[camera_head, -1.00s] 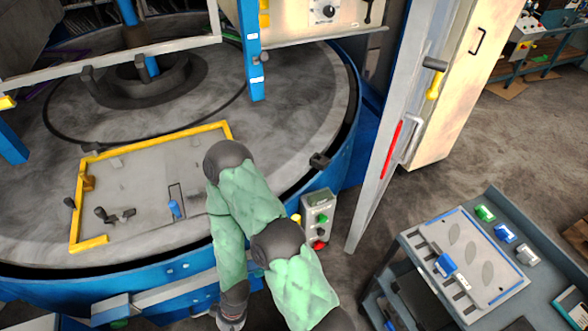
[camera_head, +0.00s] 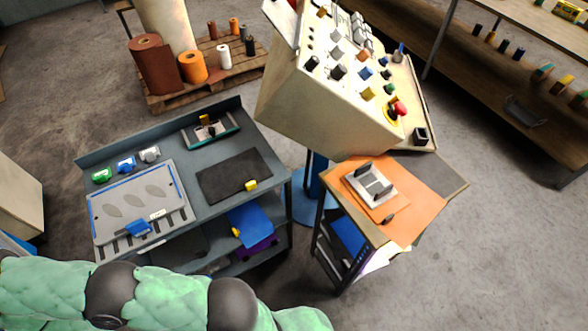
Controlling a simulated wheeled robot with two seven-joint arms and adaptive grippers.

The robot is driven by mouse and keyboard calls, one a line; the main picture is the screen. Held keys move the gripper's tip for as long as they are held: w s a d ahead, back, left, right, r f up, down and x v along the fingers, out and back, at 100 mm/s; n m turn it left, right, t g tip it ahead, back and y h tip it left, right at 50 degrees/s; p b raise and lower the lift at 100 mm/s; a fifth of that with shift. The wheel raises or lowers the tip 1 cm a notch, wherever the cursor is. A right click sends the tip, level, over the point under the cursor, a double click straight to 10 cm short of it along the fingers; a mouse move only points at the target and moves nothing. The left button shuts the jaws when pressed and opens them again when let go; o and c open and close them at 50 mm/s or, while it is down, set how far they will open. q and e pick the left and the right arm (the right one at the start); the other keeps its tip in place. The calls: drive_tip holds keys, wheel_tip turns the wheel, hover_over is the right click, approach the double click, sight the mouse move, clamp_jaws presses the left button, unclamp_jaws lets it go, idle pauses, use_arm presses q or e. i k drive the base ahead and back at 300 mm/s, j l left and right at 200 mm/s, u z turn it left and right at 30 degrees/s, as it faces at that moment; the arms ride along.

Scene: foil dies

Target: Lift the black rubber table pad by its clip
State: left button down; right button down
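The black rubber table pad (camera_head: 225,172) lies flat on the top of the grey cart, on its right half. A small yellow clip (camera_head: 251,186) sits at the pad's front right edge. One of my green-sleeved arms crosses the bottom left of the head view, in front of the cart. Its gripper is not visible, and no other gripper shows. Nothing touches the pad or its clip.
A light grey plate (camera_head: 165,190) with a blue-handled clamp (camera_head: 139,228) covers the cart's left half. A small tray (camera_head: 212,130) stands behind the pad. An orange-topped stand (camera_head: 403,222) and a control console (camera_head: 330,110) are to the right.

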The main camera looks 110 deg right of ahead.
sight(225, 179)
drive_tip(key=l+z, duration=0.15)
drive_tip(key=z, duration=3.05)
